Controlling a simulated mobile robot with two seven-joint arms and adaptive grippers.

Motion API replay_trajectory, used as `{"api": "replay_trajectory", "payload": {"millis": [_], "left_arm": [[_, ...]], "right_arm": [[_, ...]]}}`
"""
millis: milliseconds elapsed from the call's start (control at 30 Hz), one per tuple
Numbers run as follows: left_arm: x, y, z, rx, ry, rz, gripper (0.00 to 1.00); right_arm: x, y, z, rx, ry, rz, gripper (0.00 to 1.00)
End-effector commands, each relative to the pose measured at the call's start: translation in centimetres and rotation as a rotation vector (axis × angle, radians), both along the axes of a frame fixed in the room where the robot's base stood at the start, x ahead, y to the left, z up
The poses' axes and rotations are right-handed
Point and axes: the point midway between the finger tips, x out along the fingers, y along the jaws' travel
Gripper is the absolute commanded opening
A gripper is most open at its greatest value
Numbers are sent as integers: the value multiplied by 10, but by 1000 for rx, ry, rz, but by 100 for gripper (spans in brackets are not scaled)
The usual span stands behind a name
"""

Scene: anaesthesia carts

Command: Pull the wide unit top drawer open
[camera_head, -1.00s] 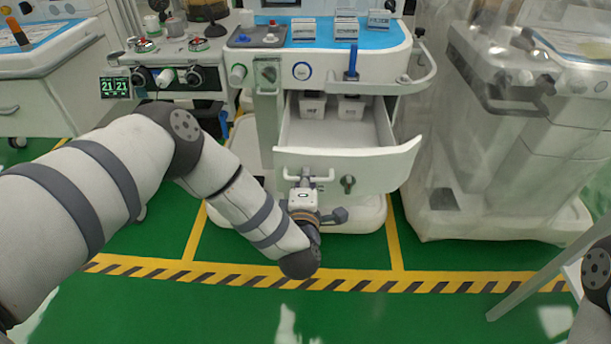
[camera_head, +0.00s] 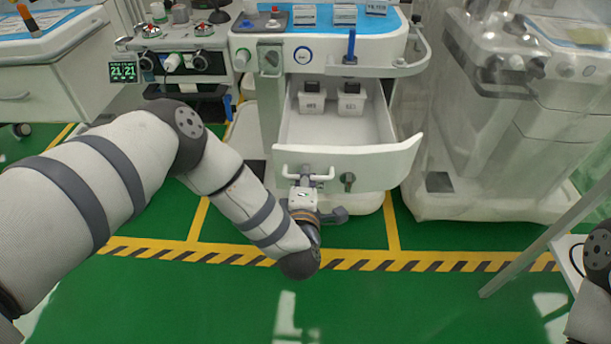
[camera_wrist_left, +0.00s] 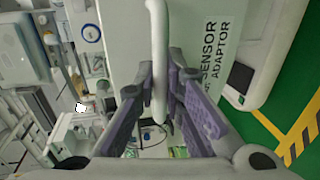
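The wide unit's top drawer (camera_head: 350,169) is white and stands pulled out, with its inside showing. Its bar handle (camera_head: 329,177) is on the front, left of a round lock. My left gripper (camera_head: 304,180) is at this handle. In the left wrist view the handle (camera_wrist_left: 160,50) runs between the two purple-grey fingers of my left gripper (camera_wrist_left: 161,78), which are closed in on it. Part of my right arm shows at the right edge in the head view, but its gripper does not.
Two white bins (camera_head: 312,103) with dark tops sit at the back of the drawer. The wide unit (camera_head: 383,51) has a blue top with boxes. A plastic-covered cart (camera_head: 480,150) stands right. Green floor (camera_head: 450,300) in front is clear.

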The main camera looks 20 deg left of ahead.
Motion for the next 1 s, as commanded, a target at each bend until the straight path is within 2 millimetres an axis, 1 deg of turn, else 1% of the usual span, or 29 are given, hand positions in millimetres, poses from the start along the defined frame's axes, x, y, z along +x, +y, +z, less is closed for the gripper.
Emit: {"api": "replay_trajectory", "payload": {"millis": [267, 367, 467, 700, 733, 800, 900, 1000], "left_arm": [[0, 0, 0, 0, 0, 0, 18], [-4, -1, 1, 0, 1, 0, 18], [-22, -7, 4, -1, 4, -2, 18], [-90, -28, 18, -3, 4, -6, 18], [-93, -33, 19, -5, 7, -15, 18], [-101, -36, 19, -7, 10, -15, 18], [-109, -35, 22, -4, 7, -9, 18], [-112, -34, 24, 0, 1, -4, 18]], "right_arm": [[0, 0, 0, 0, 0, 0, 40], [0, 0, 0, 0, 0, 0, 40], [0, 0, 0, 0, 0, 0, 40], [0, 0, 0, 0, 0, 0, 40], [0, 0, 0, 0, 0, 0, 40], [0, 0, 0, 0, 0, 0, 40], [0, 0, 0, 0, 0, 0, 40], [0, 0, 0, 0, 0, 0, 40]]}}
